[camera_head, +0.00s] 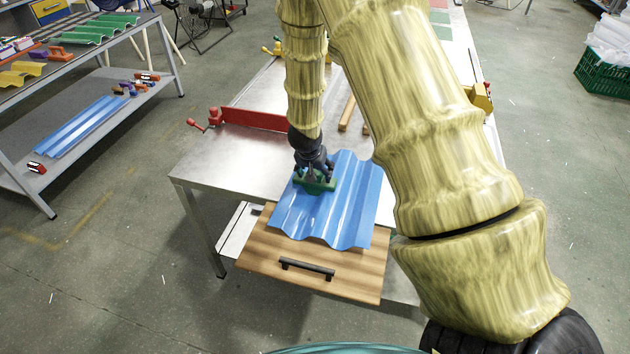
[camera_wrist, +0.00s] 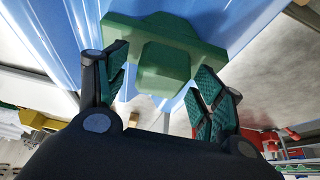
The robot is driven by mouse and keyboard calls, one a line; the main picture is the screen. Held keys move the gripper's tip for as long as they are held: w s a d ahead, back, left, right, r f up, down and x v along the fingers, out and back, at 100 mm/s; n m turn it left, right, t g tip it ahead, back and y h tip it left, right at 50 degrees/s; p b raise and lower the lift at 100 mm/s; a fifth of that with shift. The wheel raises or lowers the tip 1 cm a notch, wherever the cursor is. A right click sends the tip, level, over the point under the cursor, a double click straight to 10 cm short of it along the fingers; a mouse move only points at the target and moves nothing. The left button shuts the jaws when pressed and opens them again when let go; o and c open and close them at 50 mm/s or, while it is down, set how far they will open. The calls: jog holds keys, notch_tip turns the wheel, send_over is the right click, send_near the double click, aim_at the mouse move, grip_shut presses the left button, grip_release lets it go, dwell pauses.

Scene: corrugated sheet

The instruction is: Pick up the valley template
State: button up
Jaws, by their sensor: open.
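A green template (camera_head: 317,186), which I take to be the valley template, rests on the blue corrugated sheet (camera_head: 345,205). In the wrist view the template (camera_wrist: 165,66) shows a raised block on a wider plate. My gripper (camera_head: 314,174) points down over it, and its arm hides part of it in the head view. In the wrist view my gripper (camera_wrist: 163,80) is open, one finger on each side of the raised block. A small gap seems to show beside each finger; I cannot tell whether either touches.
The sheet lies across the metal table (camera_head: 205,165) and a wooden drawer front (camera_head: 260,250) with a black handle. A red clamp bar (camera_head: 260,118) stands on the table at the left. Wooden strips (camera_head: 347,114) lie behind. A shelf rack (camera_head: 95,95) stands far left.

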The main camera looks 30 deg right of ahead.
jog(key=c, duration=1.3)
jog(key=shift+r, duration=0.2)
